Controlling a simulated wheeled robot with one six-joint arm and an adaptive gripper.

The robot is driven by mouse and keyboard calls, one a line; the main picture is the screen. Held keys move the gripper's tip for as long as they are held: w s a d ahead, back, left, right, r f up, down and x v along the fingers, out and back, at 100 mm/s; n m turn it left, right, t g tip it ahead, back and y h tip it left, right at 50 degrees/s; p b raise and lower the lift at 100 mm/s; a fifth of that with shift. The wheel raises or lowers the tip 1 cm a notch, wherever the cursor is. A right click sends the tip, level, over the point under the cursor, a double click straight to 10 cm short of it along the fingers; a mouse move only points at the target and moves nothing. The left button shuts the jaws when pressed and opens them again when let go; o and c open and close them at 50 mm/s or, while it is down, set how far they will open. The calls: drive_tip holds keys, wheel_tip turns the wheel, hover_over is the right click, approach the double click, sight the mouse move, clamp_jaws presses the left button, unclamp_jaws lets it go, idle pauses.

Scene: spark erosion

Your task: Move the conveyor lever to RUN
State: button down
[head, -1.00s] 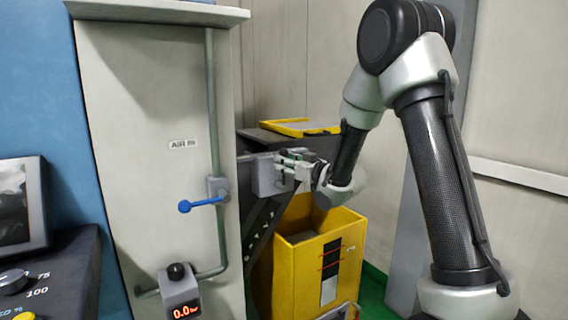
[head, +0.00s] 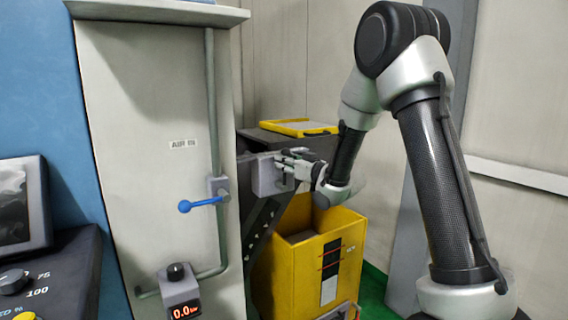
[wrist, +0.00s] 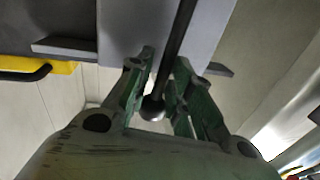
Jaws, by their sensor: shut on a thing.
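The conveyor lever is a dark rod (wrist: 179,38) with a round knob (wrist: 153,109) at its end, seen in the wrist view in front of a grey box. The same grey box (head: 268,178) shows in the head view, on the side of the dark conveyor frame. My gripper (wrist: 166,64) has its two green-tinted fingers closed on either side of the rod, with the knob between them nearer the palm. In the head view my gripper (head: 291,160) is at the grey box, and the lever is hidden there. I cannot read any RUN marking.
A yellow bin (head: 297,278) stands below the gripper. A yellow-rimmed tray (head: 300,128) lies on top of the conveyor. To the left, a pale cabinet (head: 150,110) carries an air pipe with a blue valve handle (head: 200,204) and a gauge (head: 181,290) reading 0.0.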

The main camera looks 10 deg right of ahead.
drive_tip(key=shift+w+d+f+m+t, duration=0.25)
drive_tip(key=shift+d+m, duration=0.55)
drive_tip(key=shift+m, duration=0.35)
drive_tip(key=shift+w+d+f+m+t, duration=0.15)
drive_tip(key=shift+w+d+f+m, duration=0.1)
drive_tip(key=shift+d+m, duration=0.7)
drive_tip(key=shift+w+d+f+m+t, duration=0.2)
drive_tip(key=shift+d+m, duration=0.4)
drive_tip(key=shift+m, duration=0.7)
drive_tip(key=c, duration=1.5)
unclamp_jaws()
drive_tip(key=shift+d, duration=0.1)
drive_tip(key=shift+c, duration=0.2)
drive_tip(key=v, duration=1.2)
drive_tip(key=shift+f, duration=0.1)
